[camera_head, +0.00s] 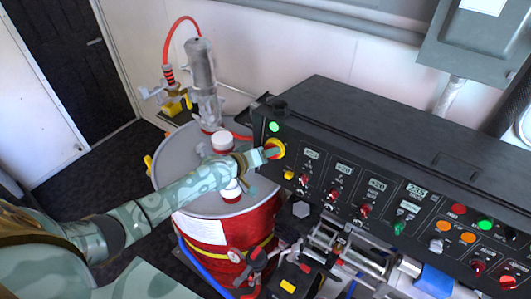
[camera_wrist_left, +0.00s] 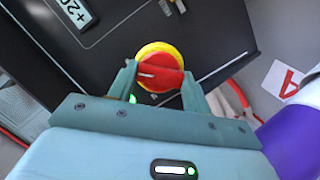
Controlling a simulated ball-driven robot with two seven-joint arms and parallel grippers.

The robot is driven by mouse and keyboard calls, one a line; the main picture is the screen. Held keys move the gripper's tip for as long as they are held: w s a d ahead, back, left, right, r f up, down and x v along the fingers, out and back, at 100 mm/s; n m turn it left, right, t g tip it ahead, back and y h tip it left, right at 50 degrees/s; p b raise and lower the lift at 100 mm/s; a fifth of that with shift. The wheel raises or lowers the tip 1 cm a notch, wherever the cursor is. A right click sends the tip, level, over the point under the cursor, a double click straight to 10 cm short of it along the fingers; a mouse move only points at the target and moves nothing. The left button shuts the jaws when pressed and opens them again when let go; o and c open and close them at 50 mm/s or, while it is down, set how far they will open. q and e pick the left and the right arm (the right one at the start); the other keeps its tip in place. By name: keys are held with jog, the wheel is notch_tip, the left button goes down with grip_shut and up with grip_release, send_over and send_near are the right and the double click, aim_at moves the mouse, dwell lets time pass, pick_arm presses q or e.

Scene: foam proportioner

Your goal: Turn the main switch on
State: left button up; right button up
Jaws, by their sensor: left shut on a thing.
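The main switch (camera_head: 275,149) is a red knob on a yellow ring at the left end of the black control panel. In the left wrist view the switch (camera_wrist_left: 158,66) sits between the two fingers of my left gripper (camera_wrist_left: 160,80), which is shut on its red knob. In the head view my left gripper (camera_head: 262,156) reaches the switch from the left, and its fingertips partly cover the knob. A green light (camera_head: 274,127) glows just above the switch. My right gripper is not in view.
The black panel (camera_head: 330,115) carries several other knobs and buttons to the right. A red drum (camera_head: 215,232) with a grey lid stands beneath my left arm. A pump with a red hose (camera_head: 202,75) rises behind the drum. Metal pipework (camera_head: 350,250) lies below the panel.

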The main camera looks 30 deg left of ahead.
pick_arm(q)
jog(key=shift+s+f, duration=0.1)
jog(key=shift+f, duration=0.05)
jog(key=o, duration=1)
jog(key=p+v, duration=0.1)
jog(key=v, duration=1.5)
jog(key=shift+s, duration=0.15)
